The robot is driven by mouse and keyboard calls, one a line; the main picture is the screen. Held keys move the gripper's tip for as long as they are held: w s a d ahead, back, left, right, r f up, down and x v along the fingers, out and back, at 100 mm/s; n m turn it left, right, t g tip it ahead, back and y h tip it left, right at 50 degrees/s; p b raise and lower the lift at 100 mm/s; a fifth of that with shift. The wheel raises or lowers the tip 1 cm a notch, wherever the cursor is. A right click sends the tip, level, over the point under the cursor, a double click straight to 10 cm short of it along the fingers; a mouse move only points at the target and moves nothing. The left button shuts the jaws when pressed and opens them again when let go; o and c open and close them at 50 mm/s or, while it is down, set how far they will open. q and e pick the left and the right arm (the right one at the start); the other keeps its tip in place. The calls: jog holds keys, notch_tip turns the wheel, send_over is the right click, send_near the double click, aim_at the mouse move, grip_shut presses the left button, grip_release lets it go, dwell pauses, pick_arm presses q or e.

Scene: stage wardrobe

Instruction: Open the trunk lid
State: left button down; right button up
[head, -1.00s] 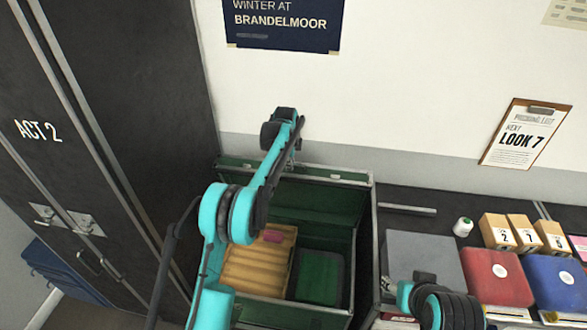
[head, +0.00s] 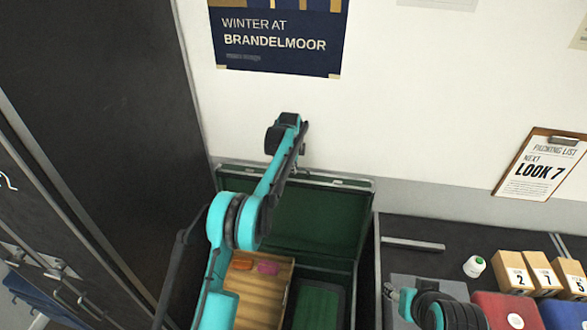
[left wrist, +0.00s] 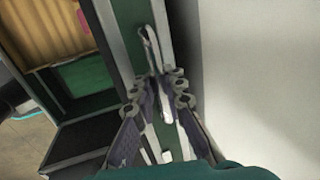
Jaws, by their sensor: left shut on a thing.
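The trunk (head: 354,310) is a dark box with a green lining. Its lid (head: 330,218) stands raised at the back near the wall, green inner face showing, with a metal-edged rim. My left gripper (head: 297,168) is at the lid's top edge, partly hidden behind my own arm. In the left wrist view, my left gripper (left wrist: 163,88) is shut on the metal handle (left wrist: 151,45) at the lid's edge. The trunk holds a wooden tray (head: 262,308) with small pink and orange items and a green compartment.
A dark wardrobe (head: 110,120) stands close at the left. On the right, a dark table (head: 450,232) bears a thread spool (head: 474,266), numbered boxes (head: 513,273), and red and blue cases. A poster (head: 280,40) and a clipboard (head: 541,165) hang on the wall.

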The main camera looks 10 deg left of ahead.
pick_arm(q)
jog(key=c, duration=1.9)
grip_release()
jog(key=shift+o, duration=0.2)
jog(key=shift+r, duration=0.15)
jog(key=v, duration=1.2)
jog(key=shift+s, duration=0.1)
